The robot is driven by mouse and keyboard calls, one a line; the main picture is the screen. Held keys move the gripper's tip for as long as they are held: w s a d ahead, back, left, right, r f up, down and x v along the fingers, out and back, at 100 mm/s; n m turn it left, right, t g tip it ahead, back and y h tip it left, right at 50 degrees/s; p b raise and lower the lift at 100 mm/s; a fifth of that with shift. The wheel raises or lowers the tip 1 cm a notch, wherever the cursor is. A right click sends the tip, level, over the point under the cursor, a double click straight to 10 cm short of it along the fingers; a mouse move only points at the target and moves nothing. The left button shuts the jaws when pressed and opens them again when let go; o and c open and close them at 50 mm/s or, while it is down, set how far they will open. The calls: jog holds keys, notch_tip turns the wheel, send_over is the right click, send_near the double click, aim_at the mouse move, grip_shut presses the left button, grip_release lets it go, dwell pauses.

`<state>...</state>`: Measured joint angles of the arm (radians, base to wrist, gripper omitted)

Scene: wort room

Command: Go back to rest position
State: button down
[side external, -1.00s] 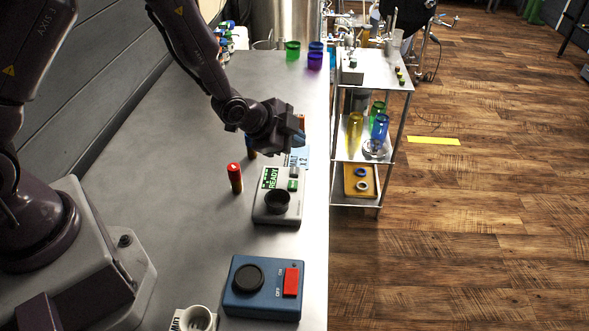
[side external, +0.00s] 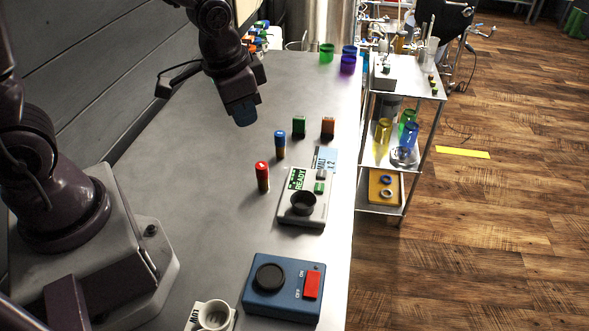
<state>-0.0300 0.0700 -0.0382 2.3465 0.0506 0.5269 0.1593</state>
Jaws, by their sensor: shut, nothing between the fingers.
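My gripper (side external: 243,118) hangs above the left part of the grey bench (side external: 190,155), pointing down, shut and empty. It is clear of all the things on the bench. The grey device with a green READY display (side external: 298,178) and a dark round well (side external: 303,203) stands nearer the camera.
A blue box (side external: 256,303) with a black knob and red switch stands at the near end, beside a white cup (side external: 213,315). Green (side external: 327,53) and purple (side external: 348,64) cups stand at the back. A metal shelf cart (side external: 405,85) is right of the bench. The bench's left-middle is bare.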

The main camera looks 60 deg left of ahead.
jog(key=s+r+n+t, duration=0.2)
jog(key=s+r+t, duration=0.1)
jog(key=s+r, duration=0.7)
jog(key=shift+s+r, duration=0.3)
jog(key=shift+r, duration=1.55)
jog(key=shift+d, duration=0.1)
